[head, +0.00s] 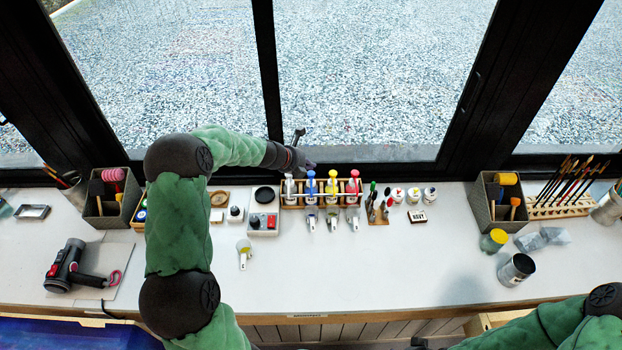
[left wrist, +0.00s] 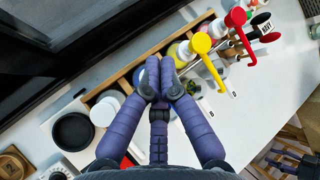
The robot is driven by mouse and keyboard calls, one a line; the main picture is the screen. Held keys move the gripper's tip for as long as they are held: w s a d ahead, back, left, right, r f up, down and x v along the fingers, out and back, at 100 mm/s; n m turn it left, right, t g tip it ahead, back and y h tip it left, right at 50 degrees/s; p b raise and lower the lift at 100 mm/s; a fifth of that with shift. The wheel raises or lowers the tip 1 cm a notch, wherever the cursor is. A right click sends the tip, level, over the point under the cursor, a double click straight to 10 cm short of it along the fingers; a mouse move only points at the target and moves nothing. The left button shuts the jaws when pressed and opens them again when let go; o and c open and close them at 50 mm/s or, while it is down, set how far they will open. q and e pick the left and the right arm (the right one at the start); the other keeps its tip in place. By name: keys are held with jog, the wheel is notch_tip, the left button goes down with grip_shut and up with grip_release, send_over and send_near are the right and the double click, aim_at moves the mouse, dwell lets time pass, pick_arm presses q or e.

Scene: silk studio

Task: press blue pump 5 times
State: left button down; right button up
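A wooden rack holds a row of pump bottles below the window in the head view. The blue pump (head: 311,174) stands in it, left of the yellow pump (head: 332,174) and the red pump (head: 354,174). My left gripper (head: 308,165) is just above and behind the blue pump. In the left wrist view its fingers (left wrist: 160,88) are drawn together with nothing visible between them. They cover most of the blue pump's place there, so contact cannot be told. The yellow pump (left wrist: 203,45) and red pump (left wrist: 237,20) show beyond. My right gripper (left wrist: 290,160) is partly visible at lower right.
Small cups (head: 333,222) stand before the rack. A device with a knob (head: 263,224) and a black round lid (head: 264,195) are to its left. Small jars (head: 414,196) and a bin (head: 497,211) are to the right. The front middle of the table (head: 370,270) is clear.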

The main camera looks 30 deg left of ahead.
aim_at(309, 174)
pick_arm(q)
jog(key=shift+f, duration=0.15)
dwell(0.4)
jog(key=shift+f, duration=0.3)
jog(key=shift+f+b, duration=0.75)
jog(key=shift+f, duration=0.15)
dwell(1.1)
jog(key=shift+r+p, duration=1.35)
jog(key=shift+p, duration=0.05)
notch_tip(309, 174, up, 6)
jog(key=p, duration=0.6)
jog(key=shift+p, duration=0.35)
